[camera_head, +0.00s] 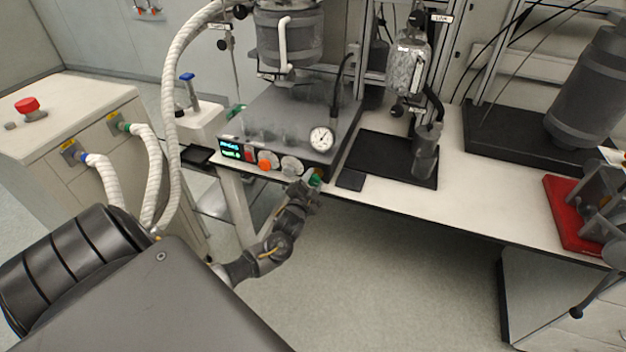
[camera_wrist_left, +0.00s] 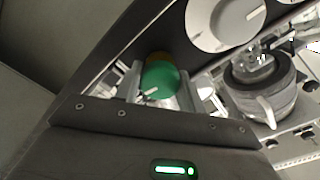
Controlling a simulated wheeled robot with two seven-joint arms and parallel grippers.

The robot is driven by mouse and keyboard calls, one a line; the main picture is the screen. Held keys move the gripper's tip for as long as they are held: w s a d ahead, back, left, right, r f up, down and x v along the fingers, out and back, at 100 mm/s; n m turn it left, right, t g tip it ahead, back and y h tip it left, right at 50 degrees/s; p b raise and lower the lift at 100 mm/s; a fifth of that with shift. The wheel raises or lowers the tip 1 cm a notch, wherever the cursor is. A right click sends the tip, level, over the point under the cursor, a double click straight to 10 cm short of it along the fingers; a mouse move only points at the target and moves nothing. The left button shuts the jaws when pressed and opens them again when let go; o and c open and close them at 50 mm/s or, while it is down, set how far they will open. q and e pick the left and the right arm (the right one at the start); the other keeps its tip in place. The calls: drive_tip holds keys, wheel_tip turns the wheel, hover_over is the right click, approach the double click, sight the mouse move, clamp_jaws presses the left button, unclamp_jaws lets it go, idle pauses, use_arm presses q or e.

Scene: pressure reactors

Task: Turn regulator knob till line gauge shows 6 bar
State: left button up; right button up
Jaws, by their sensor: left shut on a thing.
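The line gauge (camera_head: 321,138) is a round white dial on a short stem at the front right of the grey reactor unit (camera_head: 300,105). Its needle is too small to read. The regulator knob (camera_wrist_left: 160,79) is green with a white mark and sits on the unit's front panel. In the head view the green knob (camera_head: 316,180) shows at the panel's right end, partly hidden by my left gripper (camera_head: 308,190). In the left wrist view the fingers of my left gripper (camera_wrist_left: 160,92) are closed on either side of the knob.
The panel also has a lit display (camera_head: 231,148), an orange knob (camera_head: 267,160) and a grey dial (camera_head: 291,165), close to my left gripper. A black mat (camera_head: 385,160) lies to the right. A red base (camera_head: 570,215) stands at the far right. White hoses run at left.

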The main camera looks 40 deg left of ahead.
idle(0.4)
use_arm(q)
drive_tip(key=o, duration=1)
drive_tip(key=shift+c, duration=0.2)
drive_tip(key=shift+s, duration=0.1)
drive_tip(key=b+v, duration=0.1)
drive_tip(key=v, duration=0.9)
drive_tip(key=shift+s+b, duration=0.25)
drive_tip(key=shift+b, duration=0.15)
drive_tip(key=shift+d, duration=0.1)
